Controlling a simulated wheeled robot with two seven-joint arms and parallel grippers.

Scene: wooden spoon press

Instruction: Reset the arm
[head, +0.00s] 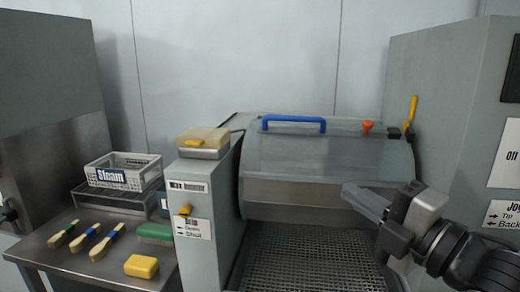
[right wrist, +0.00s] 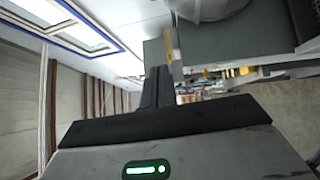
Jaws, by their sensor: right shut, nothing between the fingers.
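My right gripper (head: 366,204) comes in from the right in the head view. Its fingers are together and hold nothing. They point left, in front of the lower right of the press's clear curved cover. In the right wrist view the shut fingers (right wrist: 156,88) stick out past the dark gripper body. My left gripper does not show.
A grey post with a yellow switch (head: 185,210) and a yellow-topped button box (head: 203,141) stands left of the press. A metal side table (head: 95,238) holds brushes, a yellow sponge (head: 141,266) and a white basket (head: 122,170). A tall grey cabinet (head: 440,110) stands at right.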

